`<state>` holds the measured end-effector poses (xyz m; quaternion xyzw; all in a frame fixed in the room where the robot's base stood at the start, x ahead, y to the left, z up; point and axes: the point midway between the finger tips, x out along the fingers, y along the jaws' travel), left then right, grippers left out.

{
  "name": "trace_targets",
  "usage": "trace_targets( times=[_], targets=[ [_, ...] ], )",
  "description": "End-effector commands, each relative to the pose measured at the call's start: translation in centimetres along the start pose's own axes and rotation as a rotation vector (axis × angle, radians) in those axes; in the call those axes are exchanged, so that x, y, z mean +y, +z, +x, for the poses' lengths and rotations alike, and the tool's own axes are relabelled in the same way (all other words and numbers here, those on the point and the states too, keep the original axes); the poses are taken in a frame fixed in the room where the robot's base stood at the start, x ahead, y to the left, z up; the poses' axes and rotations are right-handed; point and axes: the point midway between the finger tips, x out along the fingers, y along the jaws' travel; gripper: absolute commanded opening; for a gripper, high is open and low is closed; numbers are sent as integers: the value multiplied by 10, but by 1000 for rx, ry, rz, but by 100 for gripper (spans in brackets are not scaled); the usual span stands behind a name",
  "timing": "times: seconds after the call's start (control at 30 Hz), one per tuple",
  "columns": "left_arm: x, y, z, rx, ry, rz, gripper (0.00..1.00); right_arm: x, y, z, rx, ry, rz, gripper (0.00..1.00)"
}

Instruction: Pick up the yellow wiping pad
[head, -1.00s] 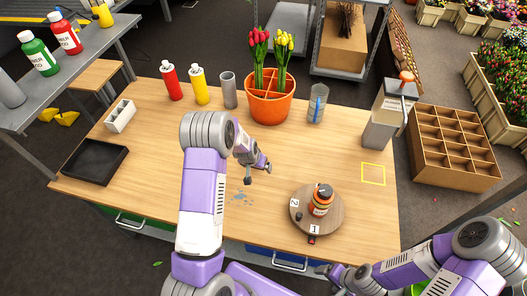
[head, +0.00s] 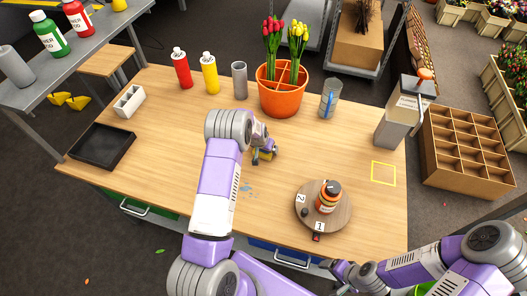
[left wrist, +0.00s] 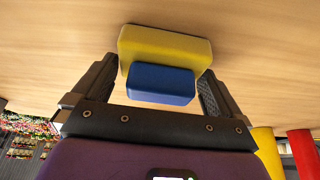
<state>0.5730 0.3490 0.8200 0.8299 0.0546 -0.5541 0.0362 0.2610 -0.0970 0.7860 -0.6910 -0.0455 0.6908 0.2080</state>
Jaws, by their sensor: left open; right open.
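The yellow wiping pad (left wrist: 165,48) rests on the wooden table, with a blue block-shaped part (left wrist: 160,84) on the side toward my left gripper. In the head view only a bit of the pad (head: 267,154) shows, the rest hidden by my left arm. My left gripper (left wrist: 156,84) is open, its two fingers on either side of the pad's blue part; I cannot tell whether they touch it. My right gripper (head: 342,277) is open and empty, low at the table's front edge.
A round turntable (head: 340,214) carries an orange-labelled jar (head: 328,196). A black tray (head: 103,147) is left; an orange tulip pot (head: 281,98) and bottles stand behind. A yellow square outline (head: 383,173) marks clear table at right.

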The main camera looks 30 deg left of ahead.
Motion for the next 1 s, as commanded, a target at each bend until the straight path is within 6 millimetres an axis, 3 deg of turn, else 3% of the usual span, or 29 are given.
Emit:
trace_targets(
  times=[0.07,0.33,0.67,1.0],
  targets=[
    [0,0,0,0,0,0,100,0,0,0,0,0,0,80],
    [0,0,0,0,0,0,60,0,0,0,0,0,0,80],
    [0,-5,-11,2,0,0,60,0,0,-1,0,0,0,80],
    [0,-30,-72,3,0,1,60,-1,0,-4,0,0,0,80]
  ],
)
